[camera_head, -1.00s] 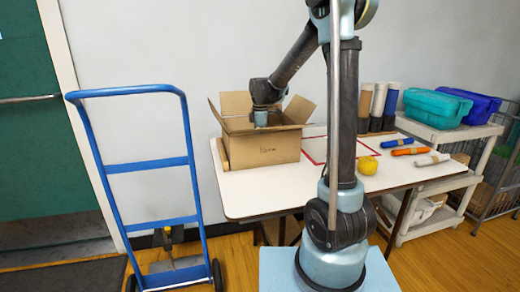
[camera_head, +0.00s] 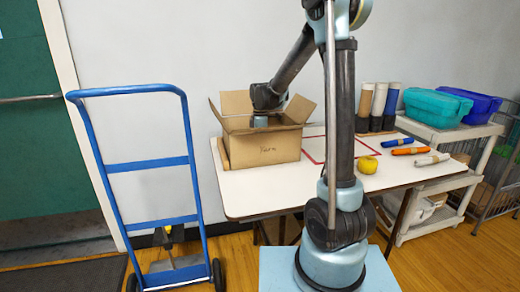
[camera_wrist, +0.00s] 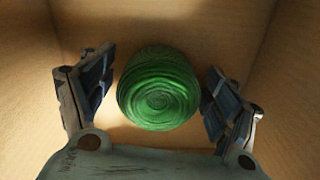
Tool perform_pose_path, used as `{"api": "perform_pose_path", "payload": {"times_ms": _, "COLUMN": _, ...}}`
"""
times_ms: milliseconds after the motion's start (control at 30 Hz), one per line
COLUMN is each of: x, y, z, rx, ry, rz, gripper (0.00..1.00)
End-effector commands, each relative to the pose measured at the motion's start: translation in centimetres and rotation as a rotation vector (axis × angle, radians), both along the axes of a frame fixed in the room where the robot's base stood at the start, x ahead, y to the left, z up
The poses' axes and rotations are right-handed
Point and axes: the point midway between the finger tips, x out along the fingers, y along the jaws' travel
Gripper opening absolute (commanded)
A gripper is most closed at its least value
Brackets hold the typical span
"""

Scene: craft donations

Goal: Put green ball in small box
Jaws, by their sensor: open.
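A green ball (camera_wrist: 158,88), wound like yarn, rests inside a cardboard box. In the wrist view it sits between the two fingers of my gripper (camera_wrist: 158,95), with a gap on each side. My gripper is open and reaches down into the box. The open cardboard box (camera_head: 265,150) stands on the white table with its flaps spread and handwriting on its front. In the head view the box walls hide the ball and my fingertips. I cannot tell whether this is the small box; no other box on the table is clearly visible.
The white table (camera_head: 270,195) also holds a yellow ball (camera_head: 367,165), a red-outlined area (camera_head: 315,148), blue, orange and white rolls at right and several upright tubes behind. A blue hand truck (camera_head: 150,163) stands at left. A shelf with teal (camera_head: 437,107) and blue bins stands at right.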

Motion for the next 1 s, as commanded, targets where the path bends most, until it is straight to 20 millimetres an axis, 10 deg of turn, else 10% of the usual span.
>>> {"api": "perform_pose_path", "payload": {"times_ms": 1000, "x": 0.1, "y": 0.0, "z": 12.0, "rx": 0.000, "ry": 0.000, "rz": -0.001, "gripper": 0.81}}
